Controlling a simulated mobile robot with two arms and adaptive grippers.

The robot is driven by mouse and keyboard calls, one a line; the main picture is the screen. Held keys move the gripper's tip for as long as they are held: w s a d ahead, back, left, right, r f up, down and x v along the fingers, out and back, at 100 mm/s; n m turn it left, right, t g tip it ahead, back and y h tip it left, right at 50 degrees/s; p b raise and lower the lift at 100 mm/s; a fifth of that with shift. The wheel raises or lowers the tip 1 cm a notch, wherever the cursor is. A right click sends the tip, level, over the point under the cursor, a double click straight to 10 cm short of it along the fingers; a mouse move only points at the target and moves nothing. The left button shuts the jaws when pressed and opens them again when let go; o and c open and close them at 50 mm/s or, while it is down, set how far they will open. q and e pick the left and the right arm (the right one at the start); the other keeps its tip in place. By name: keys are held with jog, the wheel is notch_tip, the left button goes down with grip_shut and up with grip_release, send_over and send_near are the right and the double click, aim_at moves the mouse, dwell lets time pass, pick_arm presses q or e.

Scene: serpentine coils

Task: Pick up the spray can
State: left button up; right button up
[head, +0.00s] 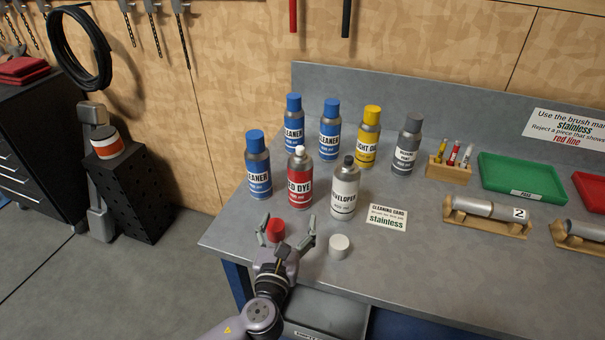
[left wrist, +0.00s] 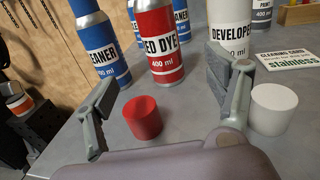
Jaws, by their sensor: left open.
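Several spray cans stand upright on the grey bench. The red dye can (head: 299,184) has a white nozzle and no cap on; it also shows in the left wrist view (left wrist: 160,50). The white developer can (head: 345,193) with a dark nozzle stands right of it. Blue cleaner cans (head: 258,170), a yellow can (head: 368,141) and a grey paint can (head: 407,150) stand around and behind. My left gripper (head: 289,231) is open and empty, in front of the red can, its fingers spread around a loose red cap (left wrist: 142,117). My right gripper is not visible.
A loose white cap (head: 339,246) lies right of my left gripper. A cleaning card (head: 387,217), a wooden marker holder (head: 447,170), a green tray (head: 522,178) and a metal cylinder on a cradle (head: 488,211) are farther right. The bench's front right is clear.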

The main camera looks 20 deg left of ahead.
aim_at(298, 186)
pick_arm(q)
jog(key=w, duration=0.4)
jog(key=w+p, duration=0.1)
jog(key=w, duration=0.1)
jog(key=shift+w+a+r, duration=0.35)
jog(key=shift+a, duration=0.05)
jog(key=w, duration=0.4)
jog(key=shift+w+a+f, duration=0.15)
jog(key=shift+w+a, duration=0.05)
jog(key=shift+a, duration=0.1)
jog(key=w, duration=0.3)
jog(key=shift+w+a+f, duration=0.1)
jog(key=shift+w+a, duration=0.1)
jog(key=shift+w, duration=0.6)
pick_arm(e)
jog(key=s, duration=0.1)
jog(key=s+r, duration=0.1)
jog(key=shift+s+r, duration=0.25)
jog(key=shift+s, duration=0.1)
pick_arm(q)
jog(key=shift+s, duration=0.1)
jog(key=shift+c, duration=0.6)
jog(key=shift+a, duration=0.1)
jog(key=c, duration=1.5)
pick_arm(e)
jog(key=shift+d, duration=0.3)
